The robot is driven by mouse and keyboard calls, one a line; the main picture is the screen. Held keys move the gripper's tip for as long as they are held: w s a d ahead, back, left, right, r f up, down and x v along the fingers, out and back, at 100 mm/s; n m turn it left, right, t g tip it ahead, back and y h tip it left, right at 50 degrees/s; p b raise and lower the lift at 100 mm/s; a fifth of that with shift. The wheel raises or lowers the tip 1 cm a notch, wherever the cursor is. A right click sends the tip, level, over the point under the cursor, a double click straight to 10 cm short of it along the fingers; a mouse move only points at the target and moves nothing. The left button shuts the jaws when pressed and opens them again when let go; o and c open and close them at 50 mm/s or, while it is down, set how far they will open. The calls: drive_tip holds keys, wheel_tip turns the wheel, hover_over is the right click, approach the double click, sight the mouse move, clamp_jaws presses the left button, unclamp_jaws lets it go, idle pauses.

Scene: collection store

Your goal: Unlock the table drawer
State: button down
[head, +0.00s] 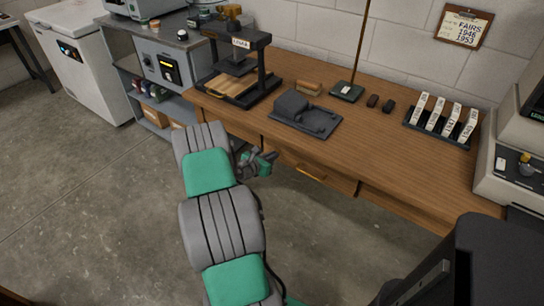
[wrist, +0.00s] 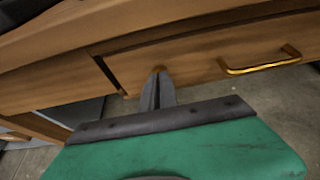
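The table drawer (head: 318,174) is a wooden front under the workbench top, with a brass bar handle (wrist: 262,66). It looks closed. My gripper (head: 262,163) is at the left part of the drawer front, left of the handle. In the wrist view its two grey fingers (wrist: 157,78) are together and point at the drawer front. A small brass-coloured piece (wrist: 158,69) shows right at the fingertips, at the drawer's face. I cannot tell whether it is a lock or a key, or whether the fingers pinch it.
The wooden workbench (head: 390,140) carries a small press (head: 240,75), a grey block on a plate (head: 300,112) and a rack of labelled pieces (head: 440,122). A grey shelf unit (head: 165,70) and a white chest (head: 85,65) stand left. Floor at left is clear.

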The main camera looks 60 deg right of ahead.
drive_tip(key=shift+s+d, duration=0.1)
idle(0.6)
drive_tip(key=m+t+h+b, duration=0.1)
drive_tip(key=m+t+b, duration=0.1)
drive_tip(key=m+b, duration=0.2)
drive_tip(key=m+t+h+b, duration=0.1)
drive_tip(key=m+t+b, duration=0.1)
drive_tip(key=m+b, duration=0.3)
drive_tip(key=s+f+m+t+h+b, duration=0.1)
drive_tip(key=m+t+h+b, duration=0.1)
drive_tip(key=m+b, duration=0.2)
drive_tip(key=shift+f+b, duration=0.1)
drive_tip(key=shift+b, duration=0.95)
drive_tip(key=shift+m, duration=0.4)
drive_tip(key=c, duration=1.6)
unclamp_jaws()
drive_tip(key=shift+s, duration=0.1)
drive_tip(key=shift+c, duration=0.2)
drive_tip(key=shift+a, duration=0.2)
